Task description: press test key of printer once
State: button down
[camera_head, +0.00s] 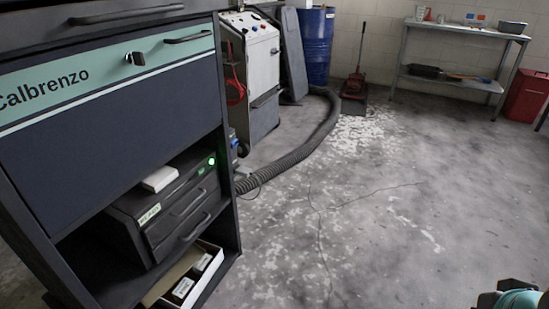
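The printer (165,212) is a dark grey box on the open lower shelf of the cabinet at the left. A round green light (211,161) glows at the upper right of its front. A smaller, dimmer green mark shows just left of and below it. A pale label is on the printer's left part, and drawer-like handles run along its front. I cannot make out which spot is the test key. A white block, perhaps paper, lies on top. My gripper's fingers are not in view; only a teal and dark part of my arm shows at the bottom right corner.
The dark cabinet (110,135) marked "Calbrenzo" overhangs the printer. A tray (165,284) with small boxes sits below it. A thick grey hose (300,152) curves over the floor beside a white machine (258,55). The floor (400,200) in the middle and right is clear.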

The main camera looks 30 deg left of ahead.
aim_at(200, 170)
jog(key=z, duration=0.55)
jog(key=k, duration=1.05)
jog(key=u, duration=1.2)
jog(key=i, duration=0.5)
